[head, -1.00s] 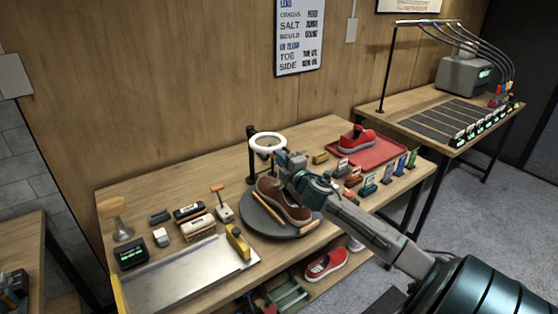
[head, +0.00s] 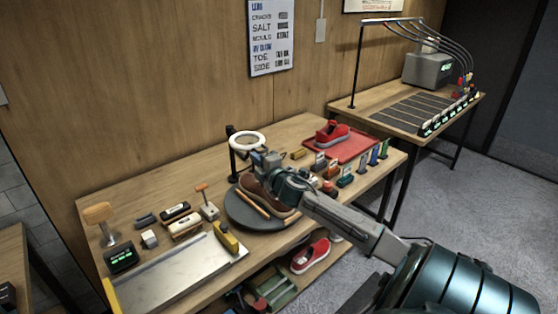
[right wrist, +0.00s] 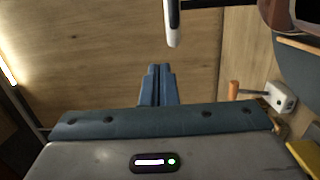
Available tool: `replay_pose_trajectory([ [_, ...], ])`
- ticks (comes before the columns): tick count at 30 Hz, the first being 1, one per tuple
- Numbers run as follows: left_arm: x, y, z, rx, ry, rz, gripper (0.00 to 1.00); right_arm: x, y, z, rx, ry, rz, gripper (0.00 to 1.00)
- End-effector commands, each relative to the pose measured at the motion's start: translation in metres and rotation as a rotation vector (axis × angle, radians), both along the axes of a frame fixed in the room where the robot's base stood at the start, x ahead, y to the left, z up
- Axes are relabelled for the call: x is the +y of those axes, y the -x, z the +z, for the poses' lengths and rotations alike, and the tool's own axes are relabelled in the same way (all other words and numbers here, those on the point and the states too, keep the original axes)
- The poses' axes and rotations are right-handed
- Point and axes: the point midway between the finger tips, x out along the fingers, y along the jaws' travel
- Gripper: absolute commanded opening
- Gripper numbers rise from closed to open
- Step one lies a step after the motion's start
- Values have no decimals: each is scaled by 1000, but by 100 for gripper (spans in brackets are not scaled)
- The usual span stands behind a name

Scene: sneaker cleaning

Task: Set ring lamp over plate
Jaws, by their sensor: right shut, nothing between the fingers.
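The ring lamp, a white ring (head: 247,141) on a black post (head: 232,158), stands at the back of the bench behind the plate. The plate is a dark round disc (head: 236,211) with a brown sneaker (head: 257,190) and a thin wooden-looking stick (head: 254,204) on it. My right gripper (head: 258,157) is shut and empty, close to the ring's front right in the head view. In the right wrist view its fingers (right wrist: 158,70) are together, and a white-and-dark bar (right wrist: 172,25), probably the lamp edge-on, is just beyond them. My left gripper is out of view.
A red tray (head: 358,149) with a red shoe (head: 332,134) lies at the right. A metal tray (head: 175,272), brushes and a small display (head: 121,257) are at the left. The wall (head: 150,80) is close behind the bench.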

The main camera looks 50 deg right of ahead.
Motion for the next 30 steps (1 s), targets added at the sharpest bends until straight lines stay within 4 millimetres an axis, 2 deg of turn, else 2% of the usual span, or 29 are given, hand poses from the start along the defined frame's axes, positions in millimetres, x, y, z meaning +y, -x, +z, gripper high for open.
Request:
replay_pose_trajectory([
  [5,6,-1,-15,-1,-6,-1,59,-4,14,-5,2,4,4,0],
  [13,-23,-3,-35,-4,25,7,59,-13,37,-6,4,4,6,0],
  [22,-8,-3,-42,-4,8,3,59,-23,61,-5,5,3,7,0],
  [24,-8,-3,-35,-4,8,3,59,-27,67,-2,9,4,-1,0],
  [30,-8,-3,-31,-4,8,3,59,-32,78,-3,7,0,-1,0],
])
